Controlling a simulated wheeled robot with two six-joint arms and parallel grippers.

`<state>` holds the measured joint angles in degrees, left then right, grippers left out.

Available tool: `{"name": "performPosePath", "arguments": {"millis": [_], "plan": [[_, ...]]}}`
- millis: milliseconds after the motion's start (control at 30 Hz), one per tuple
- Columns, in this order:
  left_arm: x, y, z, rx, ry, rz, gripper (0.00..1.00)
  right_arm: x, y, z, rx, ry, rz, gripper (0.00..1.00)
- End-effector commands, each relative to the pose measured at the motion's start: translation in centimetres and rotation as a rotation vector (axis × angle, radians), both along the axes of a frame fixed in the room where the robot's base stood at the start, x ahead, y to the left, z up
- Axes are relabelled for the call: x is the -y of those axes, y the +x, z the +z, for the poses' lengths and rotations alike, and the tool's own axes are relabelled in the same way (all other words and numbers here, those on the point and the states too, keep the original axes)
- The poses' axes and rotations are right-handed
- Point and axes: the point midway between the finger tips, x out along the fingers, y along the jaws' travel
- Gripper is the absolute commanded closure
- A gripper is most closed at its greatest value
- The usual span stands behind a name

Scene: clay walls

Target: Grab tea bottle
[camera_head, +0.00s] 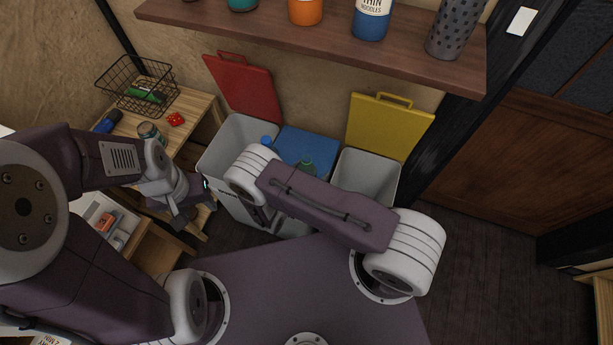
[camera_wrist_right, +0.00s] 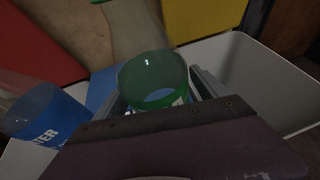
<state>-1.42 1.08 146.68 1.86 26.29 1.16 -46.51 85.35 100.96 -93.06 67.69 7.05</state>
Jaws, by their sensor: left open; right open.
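A green bottle, which looks like the tea bottle (camera_head: 307,166), shows beyond my right arm among the bins in the head view. In the right wrist view the green bottle (camera_wrist_right: 153,76) fills the middle, its lower part hidden by my gripper. My right gripper (camera_wrist_right: 160,98) is open, with finger parts showing on both sides of the bottle; contact cannot be told. In the head view my right arm hides most of that gripper. My left gripper (camera_head: 188,208) is open and empty near the wooden furniture at left, away from the bottle.
A blue water bottle (camera_wrist_right: 45,115) stands left of the green one. Bins with a red lid (camera_head: 245,85), blue lid (camera_head: 310,143) and yellow lid (camera_head: 388,125) surround the bottles. A shelf (camera_head: 310,42) overhangs them. A wire basket (camera_head: 137,82) sits at left.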

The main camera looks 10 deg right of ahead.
Motion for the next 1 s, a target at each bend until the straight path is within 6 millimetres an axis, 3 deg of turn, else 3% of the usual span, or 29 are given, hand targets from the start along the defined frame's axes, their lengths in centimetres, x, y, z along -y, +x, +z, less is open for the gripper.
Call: {"name": "performPosePath", "arguments": {"millis": [267,500,767,1000], "plan": [[0.0,0.0,0.0,0.0,0.0,0.0,0.51,0.4,0.4,-0.2,0.0,0.0,0.001,0.18],[0.0,0.0,0.0,0.0,0.0,0.0,0.51,0.4,0.4,-0.2,0.0,0.0,0.001,0.82],[0.0,0.0,0.2,0.0,0.0,0.0,0.51,0.4,0.4,0.0,0.0,0.0,0.001,0.82],[0.0,0.0,3.2,0.0,0.0,0.0,0.51,0.4,0.4,3.5,0.0,0.0,0.001,0.82]]}}
